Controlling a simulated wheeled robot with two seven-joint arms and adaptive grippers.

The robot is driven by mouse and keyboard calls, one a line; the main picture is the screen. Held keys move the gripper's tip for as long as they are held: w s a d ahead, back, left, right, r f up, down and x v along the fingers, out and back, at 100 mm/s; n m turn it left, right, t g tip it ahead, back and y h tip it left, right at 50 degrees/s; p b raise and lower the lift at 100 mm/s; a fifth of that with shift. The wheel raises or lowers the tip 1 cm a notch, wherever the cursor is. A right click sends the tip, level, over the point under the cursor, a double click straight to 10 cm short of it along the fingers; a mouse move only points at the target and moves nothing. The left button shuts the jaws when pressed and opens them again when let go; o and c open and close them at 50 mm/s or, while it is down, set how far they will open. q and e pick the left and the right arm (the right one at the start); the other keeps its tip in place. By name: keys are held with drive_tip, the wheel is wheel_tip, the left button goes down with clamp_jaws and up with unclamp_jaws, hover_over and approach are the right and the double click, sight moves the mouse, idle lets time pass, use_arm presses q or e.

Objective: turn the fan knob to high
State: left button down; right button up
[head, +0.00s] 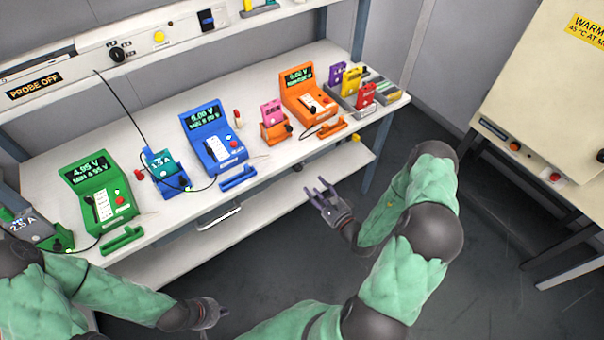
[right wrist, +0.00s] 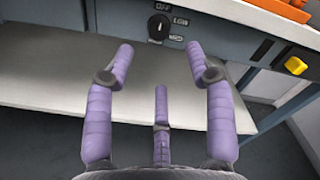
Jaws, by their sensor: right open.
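The fan knob (right wrist: 158,27) is a round black dial on a dark panel at the top of the right wrist view. The labels OFF and LOW show around it, with a third label lower right that is hard to read. It has a pale mark, but its exact setting is unclear. My right gripper (right wrist: 160,65) is open and empty, its purple fingers spread, with the knob beyond and between the fingertips, apart from them. In the head view my right gripper (head: 323,192) hangs in front of the bench. My left gripper (head: 222,311) is low, away from the bench; its opening is unclear.
A yellow button (right wrist: 295,65) sits right of the knob. A white lower shelf (right wrist: 60,85) juts out below the panel. The bench top (head: 165,120) carries green, blue and orange testers. Another black knob (head: 117,54) is on the upper rail. A cream cabinet (head: 535,80) stands right.

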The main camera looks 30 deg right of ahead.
sight(300, 170)
drive_tip(key=w, duration=0.2)
drive_tip(key=w+b, duration=0.1)
drive_tip(key=w, duration=0.2)
drive_tip(key=w+b, duration=0.1)
drive_tip(key=w, duration=0.2)
drive_tip(key=shift+w+a, duration=0.25)
drive_tip(key=shift+a, duration=0.15)
clamp_jaws()
